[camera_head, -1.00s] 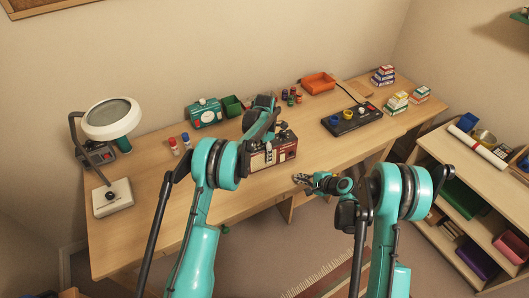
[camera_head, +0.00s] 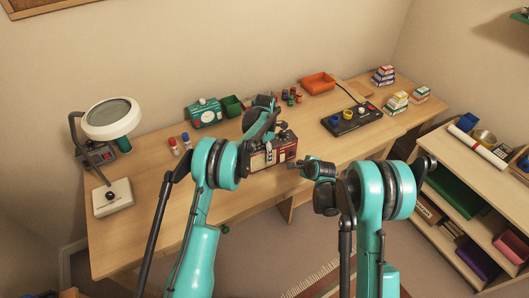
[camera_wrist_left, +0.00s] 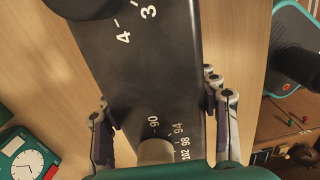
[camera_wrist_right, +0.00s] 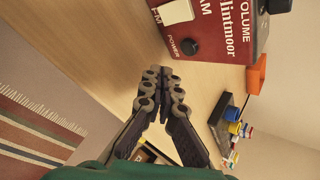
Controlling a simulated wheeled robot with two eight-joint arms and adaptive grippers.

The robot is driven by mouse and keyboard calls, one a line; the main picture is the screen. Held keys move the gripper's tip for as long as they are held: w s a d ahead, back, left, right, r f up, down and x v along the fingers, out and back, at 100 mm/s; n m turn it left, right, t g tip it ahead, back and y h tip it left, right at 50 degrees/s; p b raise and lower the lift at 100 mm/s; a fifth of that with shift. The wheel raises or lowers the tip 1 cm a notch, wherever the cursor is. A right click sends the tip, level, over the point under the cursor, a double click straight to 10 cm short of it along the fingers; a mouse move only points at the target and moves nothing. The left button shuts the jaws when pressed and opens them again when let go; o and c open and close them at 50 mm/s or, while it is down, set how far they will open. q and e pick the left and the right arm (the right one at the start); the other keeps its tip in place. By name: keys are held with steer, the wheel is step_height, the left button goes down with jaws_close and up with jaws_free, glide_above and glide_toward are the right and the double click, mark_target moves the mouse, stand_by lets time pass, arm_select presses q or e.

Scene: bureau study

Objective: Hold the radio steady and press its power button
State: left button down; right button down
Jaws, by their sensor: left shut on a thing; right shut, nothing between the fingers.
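The radio (camera_head: 284,150) stands on the desk, partly hidden by my left arm. In the left wrist view its dark top (camera_wrist_left: 145,75) with white numbers lies between the fingers of my left gripper (camera_wrist_left: 160,112), which is shut on it. The right wrist view shows its red front (camera_wrist_right: 222,30), with a white switch (camera_wrist_right: 176,12) and a round black button (camera_wrist_right: 189,46) beside the word POWER. My right gripper (camera_wrist_right: 165,76) is shut and empty, its tips in front of the radio near that button and apparently apart from it. In the head view the right gripper (camera_head: 292,164) is right of my left arm.
A black panel with knobs (camera_head: 352,119) and an orange bin (camera_head: 319,82) are to the right. A green clock (camera_head: 205,113) and a green bin (camera_head: 233,106) stand behind. A magnifier lamp (camera_head: 112,119) is at the left. Desk between lamp and radio is mostly clear.

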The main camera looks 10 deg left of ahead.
mark_target(292, 156)
steer(key=shift+w+a, duration=0.95)
steer(key=shift+w, duration=0.25)
steer(key=shift+w, duration=0.1)
stand_by(0.5)
steer(key=shift+w+a, duration=0.25)
steer(key=shift+w, duration=0.05)
stand_by(0.4)
steer(key=shift+s+d, duration=0.25)
steer(key=shift+s, duration=0.15)
steer(key=shift+s+d, duration=0.95)
steer(key=shift+s, duration=0.25)
steer(key=shift+s+d, duration=0.9)
steer(key=shift+s, duration=0.3)
